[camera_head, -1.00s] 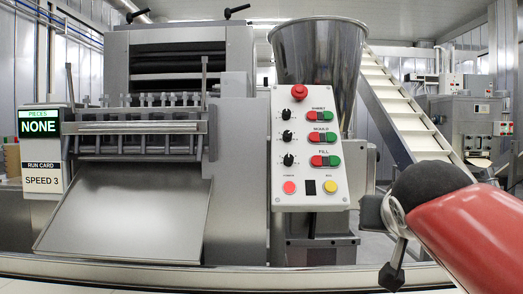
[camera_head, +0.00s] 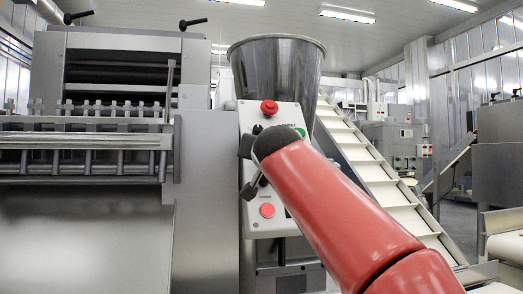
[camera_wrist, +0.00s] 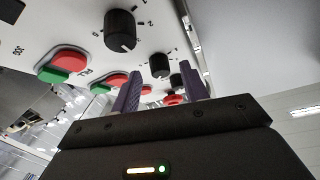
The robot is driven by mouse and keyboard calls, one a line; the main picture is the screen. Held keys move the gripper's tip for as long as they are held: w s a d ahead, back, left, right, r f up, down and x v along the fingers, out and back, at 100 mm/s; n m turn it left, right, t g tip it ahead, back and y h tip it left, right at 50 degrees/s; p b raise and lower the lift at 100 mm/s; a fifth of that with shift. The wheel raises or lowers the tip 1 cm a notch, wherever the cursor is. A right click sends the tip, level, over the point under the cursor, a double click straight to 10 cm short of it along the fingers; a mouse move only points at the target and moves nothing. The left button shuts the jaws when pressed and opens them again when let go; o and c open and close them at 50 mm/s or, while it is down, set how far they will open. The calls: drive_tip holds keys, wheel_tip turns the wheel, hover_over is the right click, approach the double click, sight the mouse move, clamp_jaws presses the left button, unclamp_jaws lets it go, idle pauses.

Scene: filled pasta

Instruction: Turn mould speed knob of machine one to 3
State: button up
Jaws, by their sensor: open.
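The white control panel (camera_head: 250,117) of the machine stands upright in the head view, partly covered by my red arm. In the wrist view the panel appears turned around, with the fill knob (camera_wrist: 121,30) nearest. The black mould speed knob (camera_wrist: 159,66) is in the middle, and the sheet knob (camera_wrist: 177,80) lies beyond it, partly behind a finger. My gripper (camera_wrist: 160,88) is open, its two purple fingers spread apart with nothing between them. The fingers point toward the panel near the mould knob; contact is not visible. The mould knob is hidden in the head view, and its setting is unreadable.
A red stop button (camera_head: 269,107) tops the panel, and a red push button (camera_head: 267,210) sits low. Red and green button pairs (camera_wrist: 62,65) line the panel beside the knobs. A metal hopper (camera_head: 277,70) and stepped conveyor (camera_head: 365,165) stand behind.

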drive_tip(key=shift+w, duration=0.45)
clamp_jaws()
